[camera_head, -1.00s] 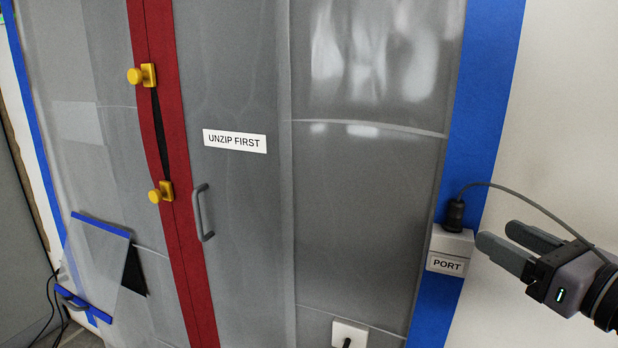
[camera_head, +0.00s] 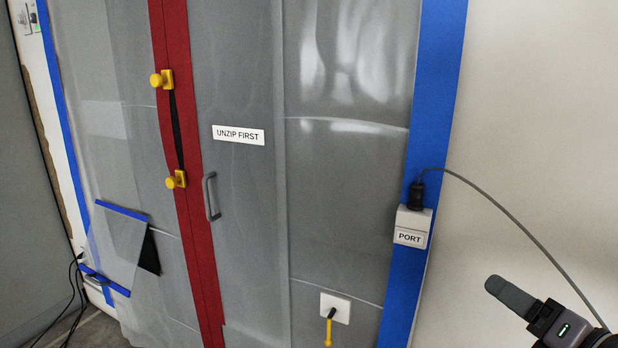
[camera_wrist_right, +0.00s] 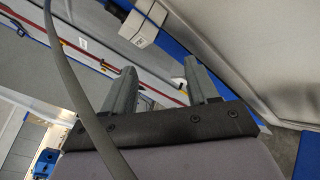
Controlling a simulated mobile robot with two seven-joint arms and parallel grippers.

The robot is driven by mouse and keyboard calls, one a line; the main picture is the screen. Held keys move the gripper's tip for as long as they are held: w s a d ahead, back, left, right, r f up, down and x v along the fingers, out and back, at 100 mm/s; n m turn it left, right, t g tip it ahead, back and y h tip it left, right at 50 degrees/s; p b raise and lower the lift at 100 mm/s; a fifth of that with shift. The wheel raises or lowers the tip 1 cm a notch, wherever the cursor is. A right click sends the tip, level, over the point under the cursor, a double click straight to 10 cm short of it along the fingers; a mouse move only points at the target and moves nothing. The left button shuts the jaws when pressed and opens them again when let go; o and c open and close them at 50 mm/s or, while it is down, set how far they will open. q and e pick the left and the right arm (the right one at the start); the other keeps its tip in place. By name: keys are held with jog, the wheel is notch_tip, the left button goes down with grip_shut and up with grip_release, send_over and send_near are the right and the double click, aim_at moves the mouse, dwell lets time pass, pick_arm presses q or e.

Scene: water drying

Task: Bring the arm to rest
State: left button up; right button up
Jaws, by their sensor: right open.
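My right gripper (camera_head: 512,297) is at the lower right of the head view, in front of the bare white wall. It is open and empty, to the right of and below the PORT box and apart from it. In the right wrist view its two fingers (camera_wrist_right: 158,88) stand apart with nothing between them. The PORT box (camera_head: 411,227) is on blue tape, with a black plug (camera_head: 417,196) in its top. A dark cable (camera_head: 510,213) runs from the plug down towards my right gripper. My left gripper is not in view.
A grey plastic sheet wall (camera_head: 345,200) fills the middle, with a red zipper strip (camera_head: 200,240), two yellow pulls (camera_head: 161,79) and a grey handle (camera_head: 211,197). An UNZIP FIRST label (camera_head: 238,135) is on it. A white outlet (camera_head: 336,307) sits low. Cables (camera_head: 77,285) lie at lower left.

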notch_tip(320, 180, down, 11)
jog(key=s+m+g+h+p, duration=0.1)
jog(key=s+m+h, duration=0.15)
jog(key=m, duration=0.75)
jog(key=s+a+f+m+g+p, duration=0.1)
jog(key=s+a+f+m+g, duration=0.1)
jog(key=s+a+f+m, duration=0.2)
jog(key=s+a+f+m+g+p, duration=0.1)
jog(key=s+a+f+m, duration=0.4)
jog(key=s+f+m, duration=0.5)
notch_tip(320, 180, down, 5)
jog(key=m+g, duration=0.1)
jog(key=m, duration=0.4)
jog(key=shift+s+a+r+g+p, duration=0.2)
jog(key=shift+s+g+p, duration=0.1)
jog(key=shift+s+g, duration=0.1)
